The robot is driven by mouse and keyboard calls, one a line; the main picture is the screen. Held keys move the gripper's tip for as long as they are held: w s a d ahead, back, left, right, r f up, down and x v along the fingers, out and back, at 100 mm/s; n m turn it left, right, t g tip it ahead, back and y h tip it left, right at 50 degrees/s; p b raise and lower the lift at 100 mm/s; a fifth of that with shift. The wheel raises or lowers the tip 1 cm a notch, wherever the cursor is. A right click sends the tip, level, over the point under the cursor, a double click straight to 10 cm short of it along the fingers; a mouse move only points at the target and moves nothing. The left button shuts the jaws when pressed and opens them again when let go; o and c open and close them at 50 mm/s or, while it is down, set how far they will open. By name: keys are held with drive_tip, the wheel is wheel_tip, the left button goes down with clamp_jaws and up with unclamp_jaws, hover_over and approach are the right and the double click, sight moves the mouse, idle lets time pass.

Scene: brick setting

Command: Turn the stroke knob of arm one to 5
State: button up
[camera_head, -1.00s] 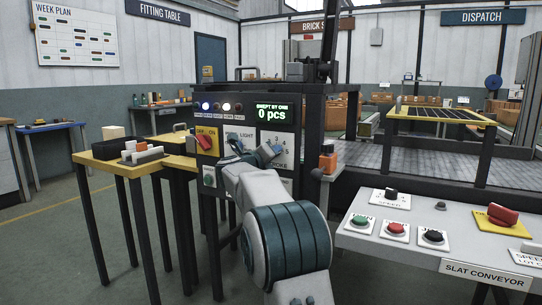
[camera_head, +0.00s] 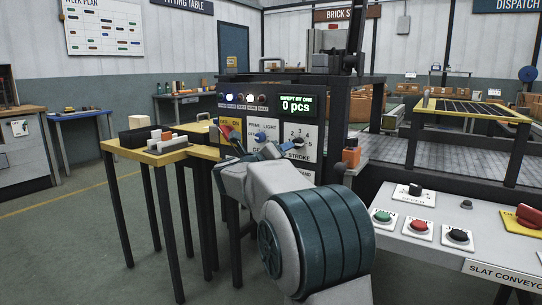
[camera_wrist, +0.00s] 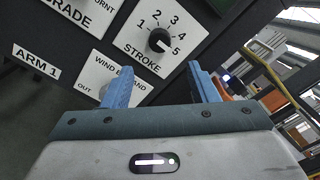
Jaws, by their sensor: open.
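The stroke knob (camera_wrist: 159,41) is a dark round knob on a white plate, ringed by the numbers 1 to 5. A light mark on its face lies toward the 4 and 5 side; I cannot tell the exact number. In the head view the knob (camera_head: 299,142) shows on the dark panel, just right of my gripper (camera_head: 255,149). In the wrist view my gripper (camera_wrist: 160,84) has its blue fingers apart and empty. The knob lies beyond the fingertips, roughly centred between them and not touched. An "ARM 1" label (camera_wrist: 36,61) is on the panel.
The same panel carries a red switch (camera_head: 226,132), a blue light knob (camera_head: 261,137) and a lit "0 pcs" display (camera_head: 296,104).

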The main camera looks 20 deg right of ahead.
drive_tip(key=shift+v, duration=2.35)
drive_tip(key=shift+p, duration=0.3)
drive_tip(key=a+r+n+t+y+p, duration=0.5)
drive_tip(key=a+r+n+y+p, duration=0.15)
drive_tip(key=r+n+p, duration=0.35)
drive_tip(key=s+a+r+n+g+y+p, duration=0.1)
drive_tip(key=s+a+r+n+y+p, duration=0.2)
drive_tip(key=s+a+n+y+p, duration=0.65)
drive_tip(key=s+d+f+n+g+h+p, duration=0.1)
drive_tip(key=s+d+n+g+p, duration=0.1)
drive_tip(key=s+n+g+p, duration=0.4)
drive_tip(key=s+d+f+n+g+p, duration=0.1)
drive_tip(key=s+d+n+g+p, duration=0.2)
drive_tip(key=s, duration=1.7)
drive_tip(key=n+g+p, duration=0.3)
drive_tip(key=n+p, duration=0.3)
drive_tip(key=n, duration=0.3)
drive_tip(key=shift+s+d+f+h, duration=0.15)
drive_tip(key=shift+s+d+h, duration=0.15)
drive_tip(key=shift+s+h, duration=0.1)
drive_tip(key=shift+w, duration=0.1)
